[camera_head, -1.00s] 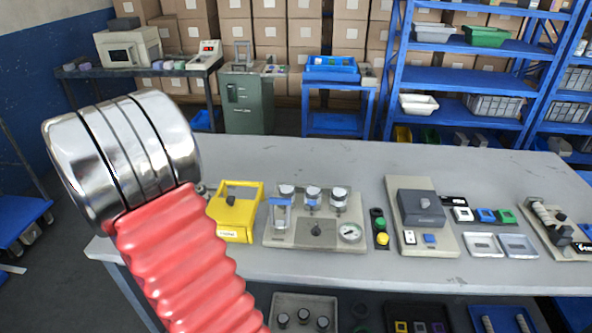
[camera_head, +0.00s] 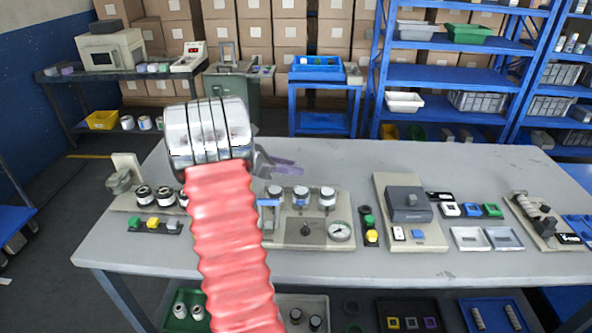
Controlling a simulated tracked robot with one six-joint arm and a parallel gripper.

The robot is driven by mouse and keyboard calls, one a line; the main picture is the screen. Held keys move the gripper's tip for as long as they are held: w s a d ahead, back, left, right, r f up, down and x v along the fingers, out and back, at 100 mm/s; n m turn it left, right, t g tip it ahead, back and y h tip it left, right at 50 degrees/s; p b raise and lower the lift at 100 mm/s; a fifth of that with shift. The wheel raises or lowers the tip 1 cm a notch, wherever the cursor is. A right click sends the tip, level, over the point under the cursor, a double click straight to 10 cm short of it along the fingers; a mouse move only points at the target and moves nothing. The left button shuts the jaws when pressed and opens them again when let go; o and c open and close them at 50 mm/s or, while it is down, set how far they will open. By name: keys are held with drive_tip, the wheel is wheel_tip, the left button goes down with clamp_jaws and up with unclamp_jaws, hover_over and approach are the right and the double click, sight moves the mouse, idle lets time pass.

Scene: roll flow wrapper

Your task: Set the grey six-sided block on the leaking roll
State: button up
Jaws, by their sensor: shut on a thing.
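My gripper (camera_head: 272,162) shows only in part behind my chrome wrist, at the table's far side. A pale purple-grey piece sticks out to its right; I cannot tell whether it is a finger or the held thing. Three dark-and-white rolls (camera_head: 163,197) stand in a row at the table's left. Three more white-topped rolls (camera_head: 301,197) stand on a fixture with a gauge. I cannot tell which roll leaks. A strip in front of the left rolls bears a green piece (camera_head: 134,222), a yellow piece (camera_head: 153,222) and a greyish piece (camera_head: 173,226); their shapes are too small to tell.
A beige station with a dark grey box (camera_head: 408,203) stands right of the gauge fixture. A green, dark and yellow column (camera_head: 370,224) lies between them. The table (camera_head: 420,270) has a clear front strip.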

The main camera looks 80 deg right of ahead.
sight(297, 192)
drive_tip(key=shift+s+d+f, duration=0.15)
drive_tip(key=shift+s, duration=0.65)
drive_tip(key=shift+f, duration=0.1)
drive_tip(key=shift+f, duration=3.25)
drive_tip(key=o, duration=1.1)
